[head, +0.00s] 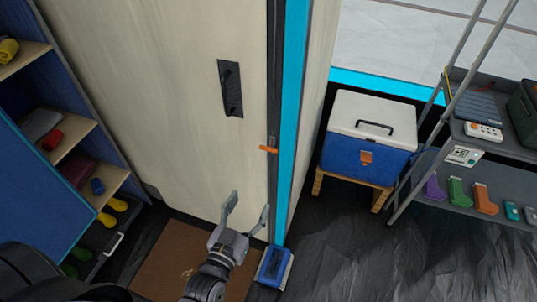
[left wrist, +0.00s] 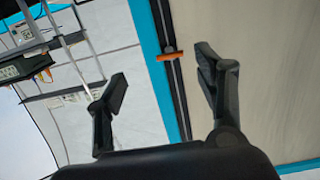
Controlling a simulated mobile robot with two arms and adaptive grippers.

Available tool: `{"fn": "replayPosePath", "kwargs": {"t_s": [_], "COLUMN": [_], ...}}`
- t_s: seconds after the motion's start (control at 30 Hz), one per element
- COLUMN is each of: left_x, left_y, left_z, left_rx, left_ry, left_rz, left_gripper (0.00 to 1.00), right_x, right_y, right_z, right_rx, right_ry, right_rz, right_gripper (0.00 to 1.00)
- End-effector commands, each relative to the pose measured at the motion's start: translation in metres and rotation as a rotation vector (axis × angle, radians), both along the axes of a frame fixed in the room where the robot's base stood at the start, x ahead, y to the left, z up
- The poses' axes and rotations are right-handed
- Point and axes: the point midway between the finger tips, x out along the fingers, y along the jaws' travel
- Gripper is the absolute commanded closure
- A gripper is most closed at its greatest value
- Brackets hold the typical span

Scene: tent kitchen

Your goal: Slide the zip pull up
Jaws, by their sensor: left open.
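The zip pull is a small orange tab (head: 268,149) on the dark vertical zip track (head: 272,100), beside a bright blue strip. It also shows in the left wrist view as an orange bar (left wrist: 169,56), between my two fingers in the picture and closer to the right one. My left gripper (head: 247,212) is open and empty. In the head view it appears below the zip pull and slightly to its left, apart from it. The gripper also fills the lower part of the left wrist view (left wrist: 165,85). My right gripper does not show.
A cream tent panel (head: 160,90) with a dark handle (head: 230,88) lies left of the track. A blue cooler (head: 365,145) on a wooden stand and a grey shelf rack (head: 480,165) stand right. A blue cabinet (head: 65,135) is at left. A blue box (head: 273,267) sits below the track.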

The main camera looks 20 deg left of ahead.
Motion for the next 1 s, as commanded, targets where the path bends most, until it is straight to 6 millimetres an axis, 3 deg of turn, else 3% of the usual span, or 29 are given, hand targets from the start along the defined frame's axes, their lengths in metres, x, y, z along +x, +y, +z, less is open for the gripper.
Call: {"fn": "replayPosePath", "kwargs": {"t_s": [0.13, 0.33, 0.8, 1.0], "left_x": [0.002, 0.021, 0.122, 0.156], "left_y": [0.006, 0.006, 0.002, 0.001], "left_z": [0.028, 0.034, 0.034, 0.032], "left_rx": [-0.004, -0.004, -0.004, -0.005], "left_ry": [-0.073, -0.084, -0.083, -0.079], "left_rz": [0.020, 0.023, 0.022, 0.021], "left_gripper": [0.25, 0.23, 0.23, 0.23], "right_x": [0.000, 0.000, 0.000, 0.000], "right_y": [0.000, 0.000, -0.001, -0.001], "right_z": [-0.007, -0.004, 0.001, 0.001], "right_rx": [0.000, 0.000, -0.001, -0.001], "right_ry": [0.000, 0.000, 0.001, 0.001], "right_rz": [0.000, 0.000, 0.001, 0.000], "right_gripper": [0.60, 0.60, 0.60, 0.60]}}
